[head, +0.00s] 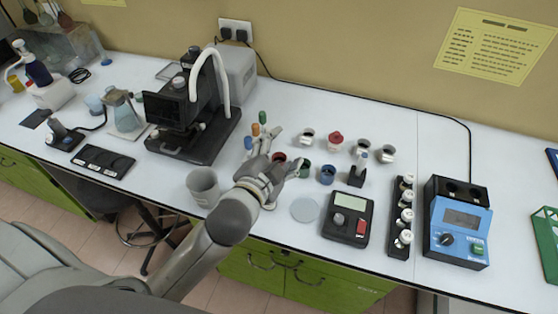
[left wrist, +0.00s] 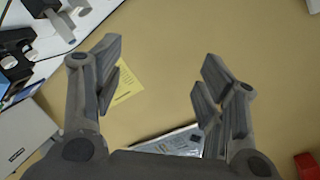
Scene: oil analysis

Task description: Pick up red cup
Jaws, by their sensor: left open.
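A red cup (head: 279,157) stands on the white bench, partly hidden behind my left gripper in the head view. A green cup (head: 305,169) and a blue cup (head: 327,175) stand to its right. My left gripper (head: 287,149) is open and empty, with its fingers reaching over the bench around the red cup's place in the picture. I cannot tell its exact height or whether it touches the cup. In the left wrist view the open fingers (left wrist: 165,88) face the wall, with nothing between them. My right gripper does not show.
Several metal cups and a red-topped item (head: 335,139) stand behind. A grey beaker (head: 203,188) is at the bench's front edge. A black scale (head: 348,218), a vial rack (head: 402,215) and a blue device (head: 458,224) stand right. A black microscope-like instrument (head: 185,117) stands left.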

